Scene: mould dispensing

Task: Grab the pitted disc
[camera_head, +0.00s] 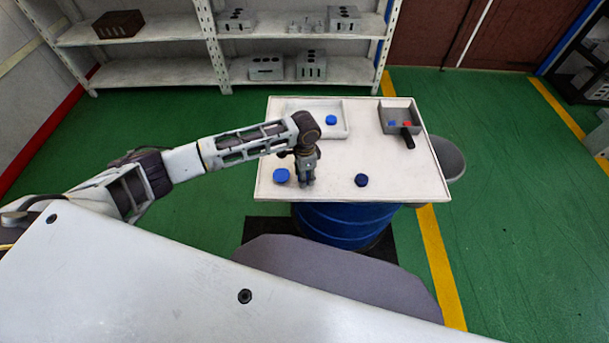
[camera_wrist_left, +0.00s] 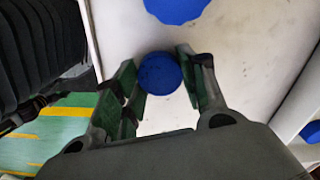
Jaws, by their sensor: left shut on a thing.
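My left gripper (camera_head: 307,182) reaches down over the near part of the white table. In the left wrist view its two green-padded fingers (camera_wrist_left: 160,85) are shut on a small dark blue round disc (camera_wrist_left: 160,73) with a rough, speckled face, which I take as the pitted disc. The gripper hides this disc in the head view. A brighter blue disc (camera_head: 281,175) with an angular edge lies just left of the gripper; it also shows at the top of the wrist view (camera_wrist_left: 175,8). A dark blue disc (camera_head: 361,180) lies to the right. My right gripper is not in view.
A shallow white tray (camera_head: 342,130) at the table's back holds a blue disc (camera_head: 331,119). A grey box (camera_head: 401,104) at back right has blue and red pieces and a black handle-like item (camera_head: 407,138). The table's right middle (camera_head: 405,170) is clear.

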